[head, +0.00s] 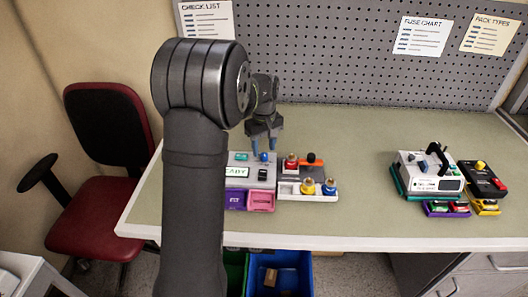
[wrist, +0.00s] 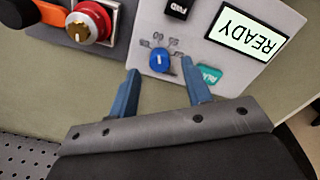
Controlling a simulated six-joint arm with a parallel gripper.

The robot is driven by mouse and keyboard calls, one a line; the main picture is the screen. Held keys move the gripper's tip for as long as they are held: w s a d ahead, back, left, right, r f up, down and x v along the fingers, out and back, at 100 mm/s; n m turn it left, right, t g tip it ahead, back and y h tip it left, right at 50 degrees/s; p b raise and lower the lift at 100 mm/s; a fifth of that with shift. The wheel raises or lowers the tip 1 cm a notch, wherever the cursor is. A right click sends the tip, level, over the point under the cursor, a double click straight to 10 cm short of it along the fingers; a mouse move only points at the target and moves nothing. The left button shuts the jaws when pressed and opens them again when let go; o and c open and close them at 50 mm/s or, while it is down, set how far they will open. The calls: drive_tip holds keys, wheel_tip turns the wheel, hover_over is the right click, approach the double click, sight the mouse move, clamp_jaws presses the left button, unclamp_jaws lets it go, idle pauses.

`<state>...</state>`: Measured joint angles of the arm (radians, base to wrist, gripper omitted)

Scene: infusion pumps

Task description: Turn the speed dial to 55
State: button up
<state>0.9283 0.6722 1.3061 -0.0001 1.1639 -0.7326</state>
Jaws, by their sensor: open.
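The speed dial is a small blue knob (wrist: 159,60) with a white pointer mark, on a light grey pump panel (wrist: 205,32). Printed numbers ring the knob, too small to read surely. In the head view the blue knob (head: 264,157) sits at the panel's back edge. My gripper (wrist: 155,85) is open, its two blue fingers pointing at the panel, one on each side of the knob in the picture. The fingers appear apart from the knob; their height above it is unclear. In the head view my gripper (head: 263,150) is just behind the knob.
The panel has a READY display (wrist: 248,38), a teal RUN button (wrist: 208,74) and a black FWD switch (wrist: 179,8). Another pump (head: 432,173) stands right; the table between is clear.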

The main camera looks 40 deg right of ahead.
sight(264, 157)
drive_tip(key=shift+f, duration=1.3)
clamp_jaws()
drive_tip(key=shift+m, duration=0.4)
drive_tip(key=m, duration=0.3)
drive_tip(key=shift+m, duration=0.3)
drive_tip(key=m, duration=0.4)
drive_tip(key=shift+m, duration=0.3)
